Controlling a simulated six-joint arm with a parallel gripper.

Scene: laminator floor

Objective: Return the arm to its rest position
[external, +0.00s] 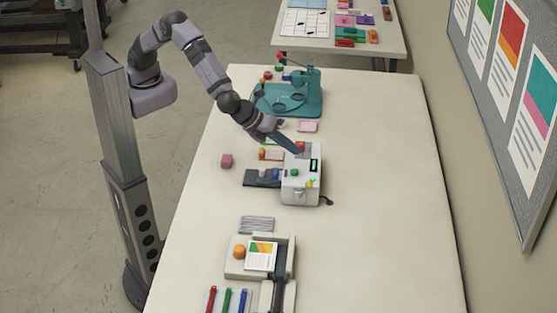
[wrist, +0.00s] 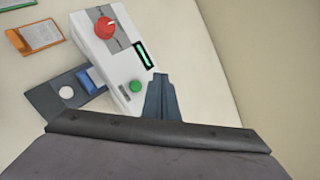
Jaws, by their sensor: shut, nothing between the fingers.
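My gripper (external: 292,146) is at the end of my arm, reaching over the table just above the back of the white laminator (external: 291,190). In the wrist view my gripper (wrist: 160,80) is shut and empty, its fingertips beside the laminator (wrist: 120,55) near its green button. The laminator has a red knob (wrist: 105,27), a green button (wrist: 136,87) and a dark display. I cannot tell whether the fingertips touch it. My arm is stretched out from its column at the left of the table.
A teal machine (external: 308,98) stands behind the laminator. A paper trimmer (external: 285,258) and several coloured pens (external: 227,300) are at the front. The table's right side is clear.

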